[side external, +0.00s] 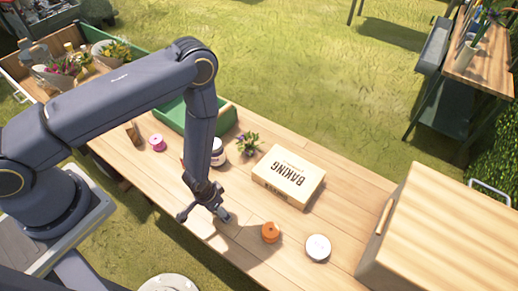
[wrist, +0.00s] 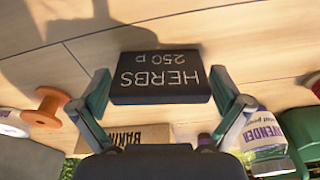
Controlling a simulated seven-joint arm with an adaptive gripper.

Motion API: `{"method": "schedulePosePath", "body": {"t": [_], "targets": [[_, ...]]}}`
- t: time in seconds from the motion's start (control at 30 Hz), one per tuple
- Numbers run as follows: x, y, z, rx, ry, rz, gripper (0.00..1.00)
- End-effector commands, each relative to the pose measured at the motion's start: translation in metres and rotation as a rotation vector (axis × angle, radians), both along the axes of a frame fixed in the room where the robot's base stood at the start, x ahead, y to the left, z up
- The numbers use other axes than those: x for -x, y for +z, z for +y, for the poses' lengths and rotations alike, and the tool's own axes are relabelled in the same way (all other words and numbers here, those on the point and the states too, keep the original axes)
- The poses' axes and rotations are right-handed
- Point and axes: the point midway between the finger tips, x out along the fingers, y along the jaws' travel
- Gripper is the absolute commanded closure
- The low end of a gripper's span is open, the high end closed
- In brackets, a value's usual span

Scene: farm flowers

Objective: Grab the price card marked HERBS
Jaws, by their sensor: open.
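The price card marked HERBS (wrist: 160,78) is a small dark block with white lettering reading HERBS 250 p, upside down in the wrist view. It is by the wooden table surface, between the two fingers of my gripper (wrist: 164,98). The fingers are apart, one at each side of the card; whether either touches it I cannot tell. In the side view my gripper (side external: 204,212) is low over the front edge of the table, and the card cannot be made out there.
On the table (side external: 325,205) are a BAKING box (side external: 289,178), an orange spool (side external: 270,233), a white round tin (side external: 318,247), a jar (side external: 217,153) and a potted plant (side external: 248,143). A green crate (side external: 172,116) is behind; a large wooden box (side external: 450,230) stands right.

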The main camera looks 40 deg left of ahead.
Motion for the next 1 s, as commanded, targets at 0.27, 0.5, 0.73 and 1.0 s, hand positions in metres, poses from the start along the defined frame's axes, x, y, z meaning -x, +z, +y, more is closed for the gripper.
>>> {"method": "schedulePosePath", "body": {"t": [0.27,0.5,0.73,1.0], "targets": [[-0.0009,-0.0045,0.0000,0.000,0.000,0.000,0.00],[-0.0008,-0.0043,0.0000,0.000,0.000,0.000,0.24],[-0.0007,-0.0042,0.0000,0.000,0.000,0.000,0.47],[-0.0008,-0.0022,-0.0001,0.000,0.000,0.000,0.48]]}}
